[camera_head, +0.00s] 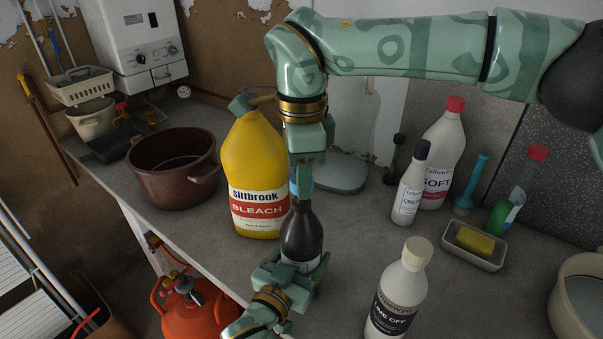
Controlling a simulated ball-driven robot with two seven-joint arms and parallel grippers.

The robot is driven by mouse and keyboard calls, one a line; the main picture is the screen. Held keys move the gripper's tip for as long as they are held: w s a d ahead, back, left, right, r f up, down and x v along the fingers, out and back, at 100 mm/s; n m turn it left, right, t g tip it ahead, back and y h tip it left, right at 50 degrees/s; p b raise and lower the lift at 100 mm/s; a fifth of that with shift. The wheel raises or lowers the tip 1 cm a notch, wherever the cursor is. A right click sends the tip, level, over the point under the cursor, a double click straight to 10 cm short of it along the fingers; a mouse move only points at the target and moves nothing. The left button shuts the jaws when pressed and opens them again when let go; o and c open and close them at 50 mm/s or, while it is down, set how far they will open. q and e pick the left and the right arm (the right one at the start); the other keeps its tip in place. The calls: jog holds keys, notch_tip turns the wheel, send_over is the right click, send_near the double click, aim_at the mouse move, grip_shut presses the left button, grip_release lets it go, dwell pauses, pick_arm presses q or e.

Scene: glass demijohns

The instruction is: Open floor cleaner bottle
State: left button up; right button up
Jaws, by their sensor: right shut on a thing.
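The dark bottle (302,232), which I take to be the floor cleaner, is upright at the middle of the counter. A strip of blue (293,187) shows at its top, likely its cap, mostly hidden by my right gripper. My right gripper (302,170) points down from above and is shut on that cap. My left gripper (292,272) comes in from the lower left with its fingers on both sides of the bottle's lower body, and it looks shut on it. The bottle's base and most of its label are hidden.
A yellow bleach jug (258,180) stands close behind on the left, beside a brown pot (172,165). A white bottle (398,295) stands front right. White bottles (437,160) and (410,185) stand behind right, near a sponge dish (473,247). Some counter right of the dark bottle is clear.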

jog(key=shift+r, duration=2)
pick_arm(q)
jog(key=o, duration=2)
jog(key=shift+c, duration=0.2)
